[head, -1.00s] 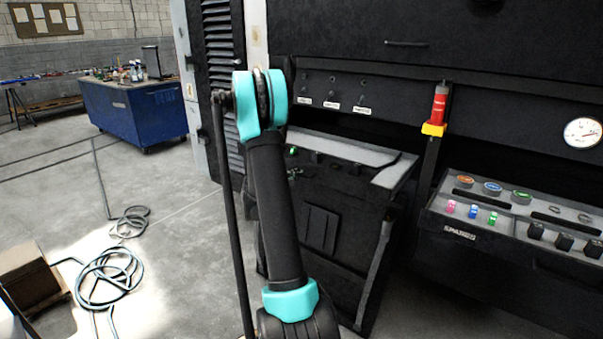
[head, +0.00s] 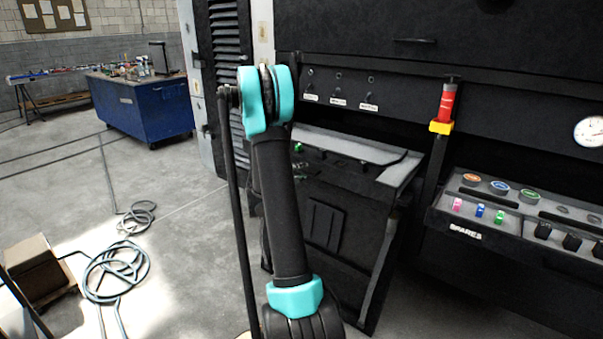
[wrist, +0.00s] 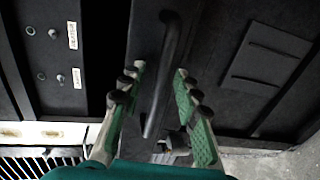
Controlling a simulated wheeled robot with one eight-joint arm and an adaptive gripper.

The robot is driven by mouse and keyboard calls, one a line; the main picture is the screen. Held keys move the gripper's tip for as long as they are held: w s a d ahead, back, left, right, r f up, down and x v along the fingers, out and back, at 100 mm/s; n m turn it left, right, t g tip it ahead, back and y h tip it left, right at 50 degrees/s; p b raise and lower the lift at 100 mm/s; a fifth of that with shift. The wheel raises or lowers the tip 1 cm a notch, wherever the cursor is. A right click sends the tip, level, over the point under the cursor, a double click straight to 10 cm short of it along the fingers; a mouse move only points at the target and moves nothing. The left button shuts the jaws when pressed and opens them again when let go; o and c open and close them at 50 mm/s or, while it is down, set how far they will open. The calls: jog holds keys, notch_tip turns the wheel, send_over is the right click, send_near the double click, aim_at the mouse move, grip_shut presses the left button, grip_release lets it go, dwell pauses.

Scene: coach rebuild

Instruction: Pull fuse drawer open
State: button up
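In the wrist view a dark bar handle (wrist: 167,72) runs lengthwise on a black drawer-like front (wrist: 143,35), which I take to be the fuse drawer. My gripper (wrist: 159,74) is open, with one green-padded finger on each side of the handle. A gap shows between the handle and each finger. I cannot tell how deep the handle sits between the fingers. In the head view my arm hides the gripper and the handle.
A black console (head: 345,265) with a sloped top stands behind my arm. To its right are a red cylinder (head: 446,103) on a yellow holder and a SPARES console (head: 450,250). A blue bench (head: 150,110) stands far left. Coiled hose (head: 115,270) lies on the floor left.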

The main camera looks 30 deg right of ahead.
jog(key=v, duration=1.1)
jog(key=shift+s+a, duration=0.25)
jog(key=shift+a, duration=0.05)
jog(key=s+a+f+m+y, duration=0.1)
jog(key=s+a+f+y, duration=0.2)
jog(key=s+a, duration=0.5)
jog(key=s+a+f+m+g+y, duration=0.1)
jog(key=s+a+f+m+y, duration=0.1)
jog(key=s+a+y, duration=0.4)
jog(key=s+a+f+m+y, duration=0.1)
jog(key=s+a+f+y, duration=0.3)
jog(key=s+a, duration=0.6)
jog(key=s+y, duration=0.1)
jog(key=s, duration=0.3)
jog(key=shift+m+g, duration=0.3)
